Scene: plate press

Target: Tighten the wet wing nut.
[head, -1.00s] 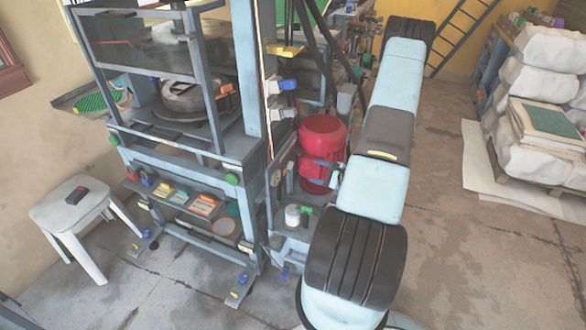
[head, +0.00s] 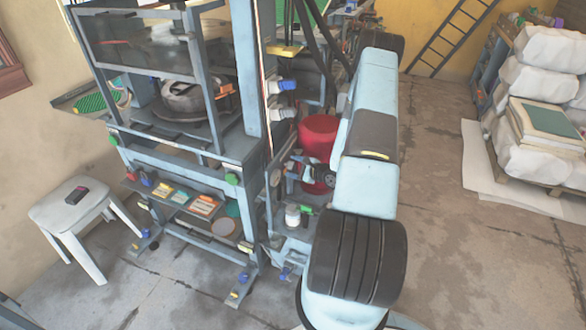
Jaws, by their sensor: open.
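I cannot pick out a wet wing nut in the head view; at this size no wing nut can be told from the other small fittings. The blue-grey plate press (head: 185,158) stands left of centre. My arm reaches up along its right side and folds back. What looks like my gripper (head: 300,166) shows small and partly hidden by my arm, in front of the red cylinder (head: 320,133), beside the press's right side. It is open and I see nothing held in it. Whether it touches anything cannot be told.
A white stool (head: 72,208) with a small dark object on it stands at left. A shelf of coloured items (head: 185,199) sits low on the press. A white jar (head: 292,216) stands low beside the press. Wrapped stacks (head: 545,75) stand at right. The floor between is clear.

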